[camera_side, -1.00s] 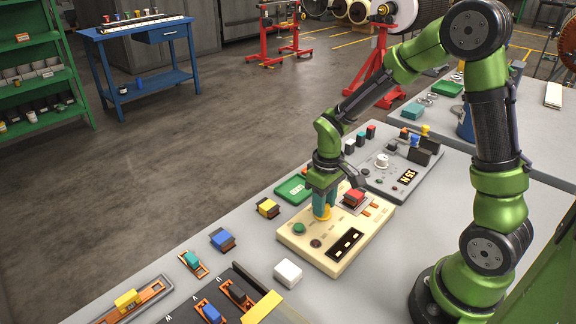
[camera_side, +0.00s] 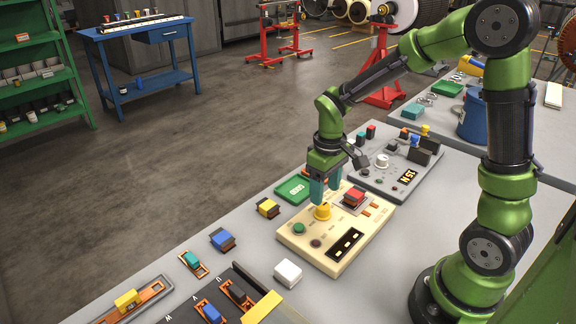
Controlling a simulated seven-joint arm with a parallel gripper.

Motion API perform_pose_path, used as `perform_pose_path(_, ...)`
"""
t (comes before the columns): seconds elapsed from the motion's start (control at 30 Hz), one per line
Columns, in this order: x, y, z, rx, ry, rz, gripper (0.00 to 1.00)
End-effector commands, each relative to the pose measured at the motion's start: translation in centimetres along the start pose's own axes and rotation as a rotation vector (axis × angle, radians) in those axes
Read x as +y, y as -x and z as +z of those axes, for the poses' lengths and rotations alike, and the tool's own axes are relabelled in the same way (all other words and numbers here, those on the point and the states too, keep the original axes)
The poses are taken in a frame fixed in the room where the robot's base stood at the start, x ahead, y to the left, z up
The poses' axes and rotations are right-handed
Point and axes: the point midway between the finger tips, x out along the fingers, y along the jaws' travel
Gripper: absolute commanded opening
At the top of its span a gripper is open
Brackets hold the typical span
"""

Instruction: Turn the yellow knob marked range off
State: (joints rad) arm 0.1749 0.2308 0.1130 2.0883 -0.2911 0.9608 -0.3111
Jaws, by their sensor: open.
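The yellow knob (camera_side: 322,212) stands on the cream panel (camera_side: 326,262), near its back left edge. Its marking is too small to read. My gripper (camera_side: 324,197) points down just above the knob, its teal fingers open and apart from it as far as I can see. The knob's top is partly close behind the fingertips. Nothing is held.
A red block (camera_side: 354,196) and a green button (camera_side: 299,228) sit on the same panel. A grey panel (camera_side: 372,182) with a white knob (camera_side: 382,160) lies behind. A white block (camera_side: 288,273) and a yellow block (camera_side: 268,207) are nearby on the grey table.

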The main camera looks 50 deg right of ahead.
Motion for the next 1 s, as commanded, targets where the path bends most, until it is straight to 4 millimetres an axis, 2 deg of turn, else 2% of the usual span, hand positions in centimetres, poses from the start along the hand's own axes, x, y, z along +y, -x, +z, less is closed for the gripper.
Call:
perform_pose_path(0.03, 0.0, 1.4, -0.1, 0.008, -0.001, 0.001, 0.61)
perform_pose_path(0.3, 0.0, 8.0, -0.1, 0.007, 0.000, 0.001, 0.61)
perform_pose_path(0.5, 0.0, 11.2, -0.1, 0.003, 0.001, 0.000, 0.61)
perform_pose_path(0.7, 0.0, 12.4, 0.0, 0.002, 0.001, 0.000, 0.61)
perform_pose_path(1.0, 0.0, 12.4, 0.0, 0.001, -0.001, 0.000, 0.61)
